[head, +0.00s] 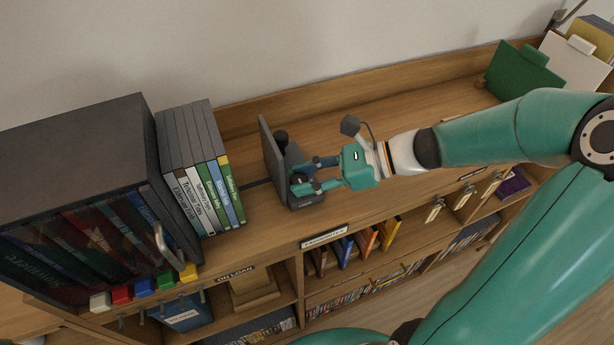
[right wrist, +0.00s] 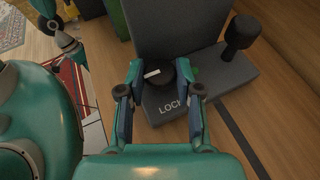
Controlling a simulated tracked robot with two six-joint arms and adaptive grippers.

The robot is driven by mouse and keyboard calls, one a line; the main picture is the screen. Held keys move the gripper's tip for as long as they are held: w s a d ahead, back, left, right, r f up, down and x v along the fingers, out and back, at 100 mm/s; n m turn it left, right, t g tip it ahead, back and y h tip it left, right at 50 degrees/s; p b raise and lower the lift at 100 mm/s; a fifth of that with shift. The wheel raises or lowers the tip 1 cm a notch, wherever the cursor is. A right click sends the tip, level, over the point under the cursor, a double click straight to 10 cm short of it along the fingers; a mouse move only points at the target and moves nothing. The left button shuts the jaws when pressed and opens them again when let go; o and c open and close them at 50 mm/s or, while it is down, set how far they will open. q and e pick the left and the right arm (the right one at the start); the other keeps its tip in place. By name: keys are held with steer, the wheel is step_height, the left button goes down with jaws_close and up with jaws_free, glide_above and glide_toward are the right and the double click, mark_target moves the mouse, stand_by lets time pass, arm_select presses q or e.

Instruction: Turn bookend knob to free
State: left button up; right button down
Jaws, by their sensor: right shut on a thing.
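The dark grey bookend (head: 270,150) stands on the shelf top, with an upright plate and a flat base (right wrist: 235,78). Its round black knob (right wrist: 154,82) has a white pointer line lying nearly sideways. "LOCK" is printed on the base below the knob, and a green mark shows to its right. My right gripper (head: 308,178) is shut on the knob, one finger on each side in the right wrist view (right wrist: 160,85). Its fingers hide the knob in the head view. Teal finger-like parts, perhaps my left gripper (right wrist: 62,35), show at upper left there; their state is unclear.
A black post with a wide head (right wrist: 242,38) rises from the base. Several DVD cases (head: 200,170) and a dark case box (head: 80,145) stand left of the bookend. A green bookend (head: 522,70) stands far right. The shelf top between is mostly clear.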

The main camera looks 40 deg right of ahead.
steer(key=shift+d+r, duration=0.1)
steer(key=c, duration=0.8)
jaws_free()
steer(key=v, duration=1.1)
steer(key=shift+s+d, duration=0.25)
steer(key=shift+d, duration=0.1)
